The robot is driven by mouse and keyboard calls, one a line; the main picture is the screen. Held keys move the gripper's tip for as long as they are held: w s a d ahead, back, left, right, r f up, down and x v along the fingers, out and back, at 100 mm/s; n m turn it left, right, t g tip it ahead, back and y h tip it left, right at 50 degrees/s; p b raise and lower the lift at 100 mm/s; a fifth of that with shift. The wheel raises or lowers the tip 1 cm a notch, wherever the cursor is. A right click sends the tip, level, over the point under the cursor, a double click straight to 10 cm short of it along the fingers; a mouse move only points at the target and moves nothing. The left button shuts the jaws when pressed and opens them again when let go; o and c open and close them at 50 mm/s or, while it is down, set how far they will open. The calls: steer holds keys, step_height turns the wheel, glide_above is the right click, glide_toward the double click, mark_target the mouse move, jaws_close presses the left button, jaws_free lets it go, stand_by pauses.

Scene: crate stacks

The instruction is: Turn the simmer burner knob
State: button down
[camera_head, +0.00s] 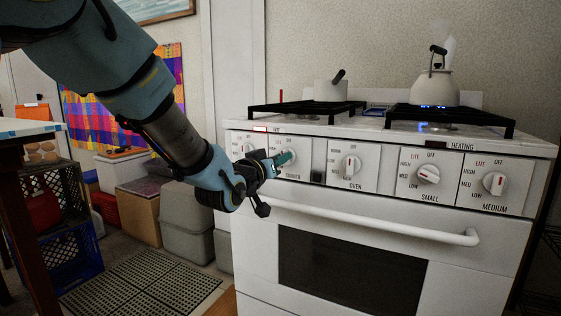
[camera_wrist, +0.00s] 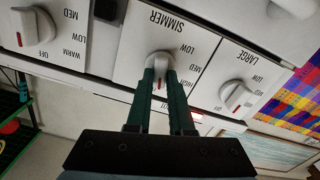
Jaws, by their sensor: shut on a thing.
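The simmer burner knob (camera_wrist: 158,60) is a round light-grey knob on a white panel labelled SIMMER, seen upside down in the wrist view. My gripper (camera_wrist: 160,78) has its two dark green fingers shut on either side of this knob's grip. In the head view my gripper (camera_head: 284,158) reaches the left part of the stove (camera_head: 300,220) front from the left. It hides most of the simmer knob there.
The large burner knob (camera_wrist: 237,97) and oven knob (camera_wrist: 33,27) flank the simmer knob. The small (camera_head: 428,174) and medium (camera_head: 495,183) knobs are farther right. The oven handle (camera_head: 380,225) runs below the panel. A kettle (camera_head: 436,87) stands over blue flame, a pot (camera_head: 331,94) on the left burner.

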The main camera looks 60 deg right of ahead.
steer(key=shift+n, duration=1.9)
steer(key=c, duration=0.8)
jaws_free()
steer(key=shift+a, duration=0.1)
steer(key=a, duration=1)
steer(key=shift+a, duration=0.3)
